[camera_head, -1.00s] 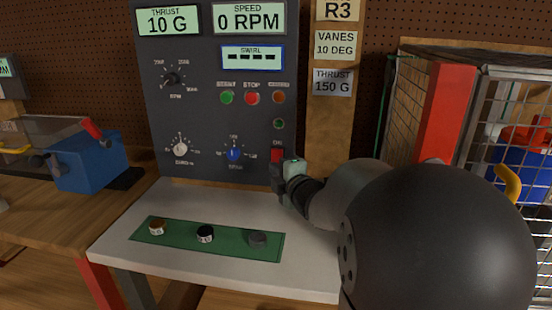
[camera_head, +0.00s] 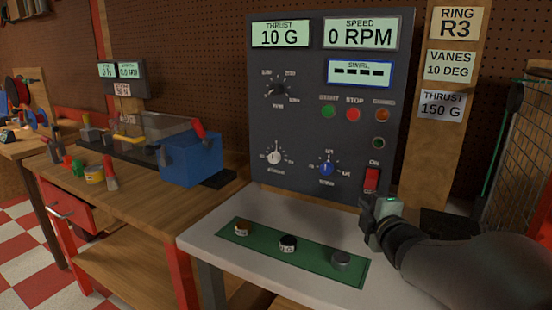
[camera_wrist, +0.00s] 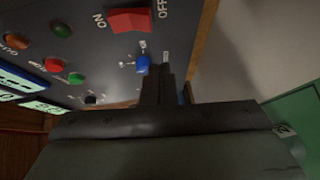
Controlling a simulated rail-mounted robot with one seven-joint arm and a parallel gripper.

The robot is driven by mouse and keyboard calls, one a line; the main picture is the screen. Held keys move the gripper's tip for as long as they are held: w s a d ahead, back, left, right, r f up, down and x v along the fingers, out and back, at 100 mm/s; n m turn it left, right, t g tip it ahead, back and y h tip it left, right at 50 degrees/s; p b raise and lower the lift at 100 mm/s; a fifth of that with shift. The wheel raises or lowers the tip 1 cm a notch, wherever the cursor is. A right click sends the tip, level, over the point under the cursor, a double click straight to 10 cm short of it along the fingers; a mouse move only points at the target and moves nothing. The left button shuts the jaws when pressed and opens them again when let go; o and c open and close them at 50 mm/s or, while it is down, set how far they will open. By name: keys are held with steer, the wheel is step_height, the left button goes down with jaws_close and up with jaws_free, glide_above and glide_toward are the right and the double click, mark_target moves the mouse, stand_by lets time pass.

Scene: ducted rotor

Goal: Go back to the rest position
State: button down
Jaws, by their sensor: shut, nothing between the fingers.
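My gripper (camera_head: 367,213) is in the head view in front of the lower right of the dark control panel (camera_head: 262,120), just below the red ON switch (camera_head: 371,180). It looks apart from the switch. In the wrist view the narrow fingers (camera_wrist: 160,82) are together with nothing between them. The red switch (camera_wrist: 130,20) shows there beyond the fingers, with the blue knob (camera_wrist: 143,63) near their tips in the picture. The displays read thrust 10 G (camera_head: 280,34) and speed 0 RPM (camera_head: 360,33).
A green strip (camera_head: 315,262) with three small caps lies on the white bench (camera_head: 215,236) below the panel. A wire cage (camera_head: 520,150) stands at the right. A blue box (camera_head: 190,160) sits on the wooden bench (camera_head: 140,195) at the left.

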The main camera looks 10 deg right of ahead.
steer(key=s+a+f+m+g+p, duration=0.1)
steer(key=s+a+m+g+p, duration=0.1)
steer(key=s+m+g+p, duration=0.1)
steer(key=s+a+f+m+g+h+p, duration=0.1)
steer(key=s+a+m+g+p, duration=0.2)
steer(key=s+m+p, duration=0.1)
steer(key=s+a+m+g+p, duration=0.2)
steer(key=s+m+g+p, duration=0.1)
steer(key=m, duration=0.1)
steer(key=shift+s+a+f+m+g+p, duration=0.3)
steer(key=shift+a+f, duration=0.05)
steer(key=shift+f, duration=0.05)
steer(key=s+a+m+g+y+p, duration=0.1)
steer(key=s+a+m+g+p, duration=0.3)
steer(key=s, duration=1)
steer(key=a+g, duration=0.2)
steer(key=a, duration=0.2)
steer(key=shift+f+m+g+y, duration=0.2)
steer(key=shift+m+g+y, duration=0.2)
